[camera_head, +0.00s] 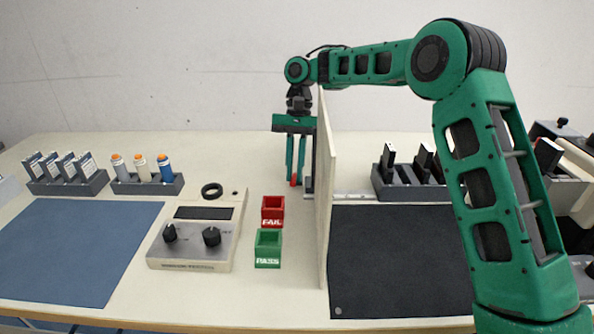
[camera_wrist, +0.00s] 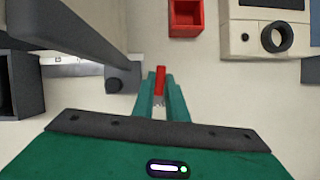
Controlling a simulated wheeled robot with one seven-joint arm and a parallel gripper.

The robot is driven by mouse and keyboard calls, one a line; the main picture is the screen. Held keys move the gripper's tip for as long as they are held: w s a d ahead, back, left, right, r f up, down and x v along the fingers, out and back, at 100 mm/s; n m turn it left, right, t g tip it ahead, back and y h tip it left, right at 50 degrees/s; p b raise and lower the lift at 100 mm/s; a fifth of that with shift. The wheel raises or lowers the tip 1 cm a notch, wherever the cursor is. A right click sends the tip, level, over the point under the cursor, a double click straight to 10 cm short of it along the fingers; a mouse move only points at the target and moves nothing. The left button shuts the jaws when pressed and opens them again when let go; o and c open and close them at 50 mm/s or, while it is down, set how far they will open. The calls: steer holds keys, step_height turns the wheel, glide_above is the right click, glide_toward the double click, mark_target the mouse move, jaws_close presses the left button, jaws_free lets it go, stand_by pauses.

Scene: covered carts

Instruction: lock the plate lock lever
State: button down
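My gripper (camera_head: 295,180) points straight down just left of the upright divider board, near the back of the table. In the wrist view, its two green fingers (camera_wrist: 160,95) are close together, with the red lever (camera_wrist: 160,80) between their tips. The lever shows as a small red tip (camera_head: 293,181) at the fingers in the head view. No clear gap shows between fingers and lever.
The tall divider board (camera_head: 325,190) stands close right of my gripper. A red FAIL bin (camera_head: 272,221), a green PASS bin (camera_head: 268,259) and a grey instrument box (camera_head: 190,254) stand nearer the front. A black mat (camera_head: 395,270) lies right of the board.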

steer(key=shift+d+n+h, duration=0.2)
steer(key=shift+n+h, duration=0.3)
steer(key=shift+n, duration=0.6)
steer(key=c, duration=2)
jaws_free()
steer(key=shift+c, duration=0.2)
steer(key=shift+w+r, duration=0.1)
steer(key=shift+r, duration=0.05)
steer(key=v, duration=1)
steer(key=shift+w+r, duration=0.2)
steer(key=shift+w, duration=0.05)
